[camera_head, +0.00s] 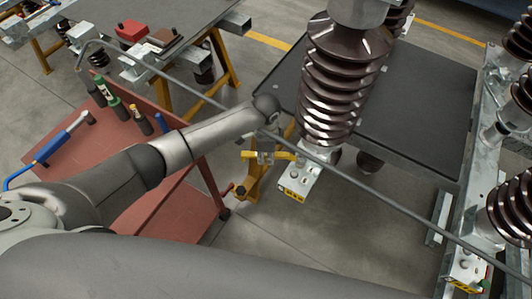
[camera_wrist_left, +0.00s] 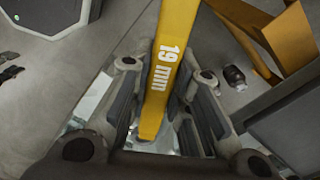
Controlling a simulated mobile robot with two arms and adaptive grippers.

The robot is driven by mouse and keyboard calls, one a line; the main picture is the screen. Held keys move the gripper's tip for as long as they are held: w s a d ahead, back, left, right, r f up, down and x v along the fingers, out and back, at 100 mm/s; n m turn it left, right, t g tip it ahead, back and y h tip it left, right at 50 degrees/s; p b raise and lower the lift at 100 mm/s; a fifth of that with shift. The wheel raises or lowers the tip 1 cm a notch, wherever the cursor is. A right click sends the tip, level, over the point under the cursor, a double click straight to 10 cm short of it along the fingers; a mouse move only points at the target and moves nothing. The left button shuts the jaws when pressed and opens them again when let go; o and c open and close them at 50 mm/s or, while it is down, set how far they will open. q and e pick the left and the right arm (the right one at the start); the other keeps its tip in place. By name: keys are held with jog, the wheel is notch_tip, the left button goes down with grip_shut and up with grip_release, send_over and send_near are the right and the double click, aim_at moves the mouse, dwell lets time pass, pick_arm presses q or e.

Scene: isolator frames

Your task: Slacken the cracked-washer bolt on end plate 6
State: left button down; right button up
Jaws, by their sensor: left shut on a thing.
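My left gripper (camera_head: 265,158) is shut on a yellow spanner. In the left wrist view the spanner (camera_wrist_left: 160,75) runs between the two fingers (camera_wrist_left: 163,120) and is marked "19 mm". In the head view the spanner (camera_head: 248,154) lies roughly level, its right end near an end plate (camera_head: 306,184). This plate is a pale metal block with a yellow label, below the large brown ribbed insulator (camera_head: 333,85). The label's number is too small to read. I cannot tell whether the spanner is on a bolt, nor see a cracked washer. My right gripper is not in view.
A long grey rail (camera_head: 350,178) crosses diagonally close to the gripper. A red cart (camera_head: 105,165) with a blue-handled tool (camera_head: 60,140) and several bottle-like items stands at left. A dark table (camera_head: 425,110) is behind the insulator. More insulators and another labelled plate (camera_head: 467,270) are at right.

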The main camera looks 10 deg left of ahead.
pick_arm(q)
jog(key=shift+r, duration=0.1)
dwell(0.4)
dwell(0.3)
jog(key=shift+f+b, duration=0.45)
jog(key=shift+f, duration=0.75)
dwell(0.3)
